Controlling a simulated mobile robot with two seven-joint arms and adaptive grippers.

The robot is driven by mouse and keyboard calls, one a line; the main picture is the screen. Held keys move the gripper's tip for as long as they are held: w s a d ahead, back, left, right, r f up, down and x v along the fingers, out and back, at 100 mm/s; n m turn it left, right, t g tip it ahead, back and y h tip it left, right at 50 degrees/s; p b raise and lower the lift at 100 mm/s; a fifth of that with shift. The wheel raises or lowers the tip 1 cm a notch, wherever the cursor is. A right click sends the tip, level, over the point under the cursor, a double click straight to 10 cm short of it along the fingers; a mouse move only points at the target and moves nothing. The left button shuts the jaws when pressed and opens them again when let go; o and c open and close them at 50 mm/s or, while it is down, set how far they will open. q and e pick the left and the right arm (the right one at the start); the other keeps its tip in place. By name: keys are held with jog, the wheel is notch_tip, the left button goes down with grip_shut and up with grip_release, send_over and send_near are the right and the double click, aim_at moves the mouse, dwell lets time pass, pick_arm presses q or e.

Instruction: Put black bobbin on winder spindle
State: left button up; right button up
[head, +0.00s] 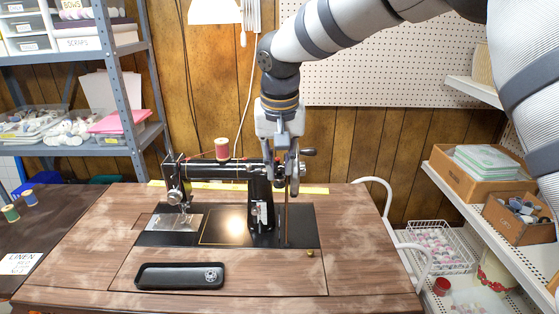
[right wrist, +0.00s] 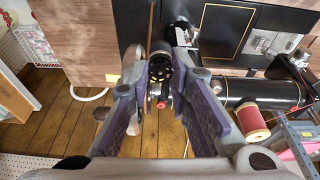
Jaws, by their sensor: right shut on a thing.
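The black sewing machine (head: 232,170) stands on the wooden table, its pillar at the right end. My right gripper (head: 291,183) points down beside the handwheel end of the machine. In the right wrist view, the black bobbin (right wrist: 160,69), a dark disc with holes, sits between the fingertips of this gripper (right wrist: 163,62), which is shut on it. The winder spindle is not clearly visible; the gripper and bobbin cover that area, so I cannot tell whether the bobbin touches it. A small red part (right wrist: 161,105) shows just past the bobbin. My left gripper is not in view.
A red thread spool (head: 222,148) stands on top of the machine. A black tray (head: 150,277) at the table's front holds a round silvery piece (head: 210,275). The handwheel (head: 308,152) is close to my right gripper. Shelves stand at both sides.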

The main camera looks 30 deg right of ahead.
jog(key=o, duration=0.8)
jog(key=shift+c, duration=0.2)
jog(key=v, duration=1.2)
